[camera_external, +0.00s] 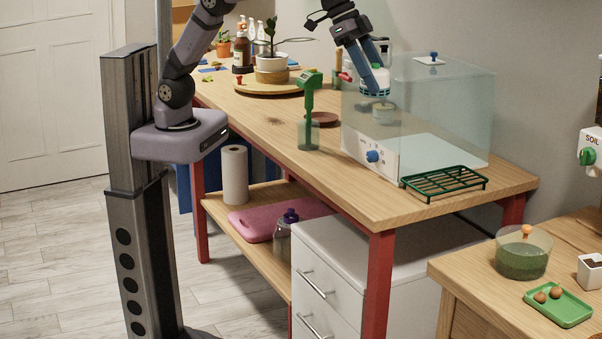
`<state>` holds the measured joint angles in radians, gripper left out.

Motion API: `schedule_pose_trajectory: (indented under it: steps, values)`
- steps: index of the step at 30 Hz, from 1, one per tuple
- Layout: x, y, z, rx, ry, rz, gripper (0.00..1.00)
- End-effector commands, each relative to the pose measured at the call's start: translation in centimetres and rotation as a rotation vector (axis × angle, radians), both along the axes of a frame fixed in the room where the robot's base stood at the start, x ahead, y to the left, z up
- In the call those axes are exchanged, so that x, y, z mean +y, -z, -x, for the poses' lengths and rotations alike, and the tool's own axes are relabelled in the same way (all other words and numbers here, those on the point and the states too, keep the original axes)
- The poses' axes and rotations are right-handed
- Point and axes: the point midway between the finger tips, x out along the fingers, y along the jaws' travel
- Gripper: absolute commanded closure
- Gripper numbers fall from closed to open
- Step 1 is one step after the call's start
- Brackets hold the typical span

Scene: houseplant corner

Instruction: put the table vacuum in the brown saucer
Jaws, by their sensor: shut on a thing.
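My gripper (377,88), with blue fingers, is shut on the table vacuum (376,77), a small round white thing with a blue-green lower rim. The fingers partly cover it. It is held off the tabletop and overlaps the left part of the clear box in the picture; I cannot tell its exact depth. The brown saucer (323,119) lies flat on the wooden table, left of and lower in the picture than the vacuum. It looks empty, and its left side is partly hidden by a green sprayer.
The green sprayer (309,110) stands beside the saucer. The clear box (450,105) with a white control panel (369,153) fills the table's right. A green rack (444,181) lies at the front right. A potted plant (271,68) stands behind. The table's front middle is clear.

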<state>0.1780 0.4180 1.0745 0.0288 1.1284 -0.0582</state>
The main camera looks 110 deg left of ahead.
Motion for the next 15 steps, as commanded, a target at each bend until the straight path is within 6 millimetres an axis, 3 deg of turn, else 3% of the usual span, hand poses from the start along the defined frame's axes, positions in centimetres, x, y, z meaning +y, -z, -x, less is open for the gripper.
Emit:
schedule_pose_trajectory:
  steps: [10,15]
  values:
    - [2.6,-3.8,-0.1,-0.003,-0.109,0.001,0.75]
    - [5.5,-5.6,0.0,-0.002,-0.187,0.0,0.75]
